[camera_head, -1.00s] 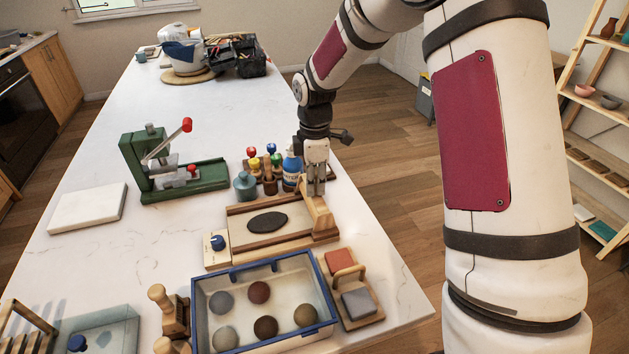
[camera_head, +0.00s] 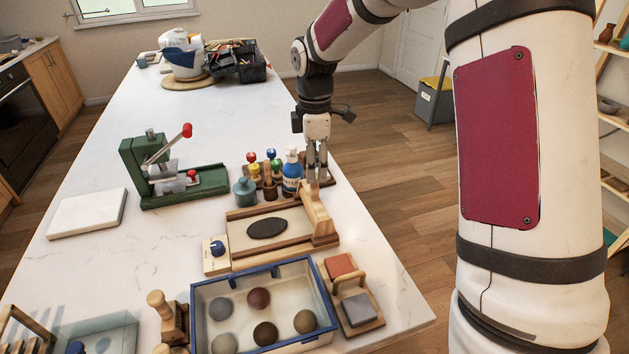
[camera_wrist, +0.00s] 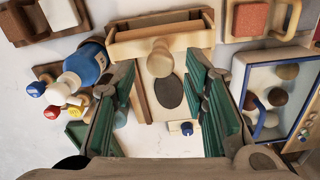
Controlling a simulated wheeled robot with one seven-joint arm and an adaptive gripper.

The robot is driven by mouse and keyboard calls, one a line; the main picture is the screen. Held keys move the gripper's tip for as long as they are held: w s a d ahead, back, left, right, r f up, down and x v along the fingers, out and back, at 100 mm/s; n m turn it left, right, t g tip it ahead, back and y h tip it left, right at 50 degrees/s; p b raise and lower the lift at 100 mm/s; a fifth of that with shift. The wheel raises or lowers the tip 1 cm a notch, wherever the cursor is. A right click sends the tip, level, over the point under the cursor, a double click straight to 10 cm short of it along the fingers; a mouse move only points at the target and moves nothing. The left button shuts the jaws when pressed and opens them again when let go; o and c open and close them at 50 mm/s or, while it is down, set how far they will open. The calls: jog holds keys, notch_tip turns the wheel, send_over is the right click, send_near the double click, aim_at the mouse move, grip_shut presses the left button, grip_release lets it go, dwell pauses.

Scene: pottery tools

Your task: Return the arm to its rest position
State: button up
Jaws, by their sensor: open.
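My gripper (camera_head: 317,175) hangs pointing down near the table's right edge, above the back right end of a wooden tray with a dark oval slab (camera_head: 267,228). In the wrist view the two green-lined fingers of my gripper (camera_wrist: 165,105) stand wide apart with nothing held between them. A round wooden knob (camera_wrist: 160,62) on the wooden block shows between and beyond the fingers. The oval slab also shows there (camera_wrist: 169,92). My arm reaches in from the right side of the head view.
A blue-and-white bottle (camera_head: 291,174) and several coloured-top tools stand just left of my gripper. A green press (camera_head: 185,188) is farther left. A blue-rimmed bin (camera_head: 196,306) of balls and a wooden holder with blocks (camera_head: 372,318) are nearer. The table's middle (camera_head: 160,105) is clear.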

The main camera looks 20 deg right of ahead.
notch_tip(320, 180, up, 5)
jog(key=s+r+m+t, duration=0.2)
jog(key=s+r+m, duration=0.4)
jog(key=s, duration=0.4)
jog(key=s+r+m+t, duration=0.2)
jog(key=s+r+m, duration=0.35)
jog(key=s, duration=0.55)
jog(key=s+m+t, duration=0.1)
jog(key=s+m, duration=0.3)
jog(key=s, duration=0.4)
jog(key=shift+f+m+t, duration=0.3)
jog(key=shift+f+m, duration=0.05)
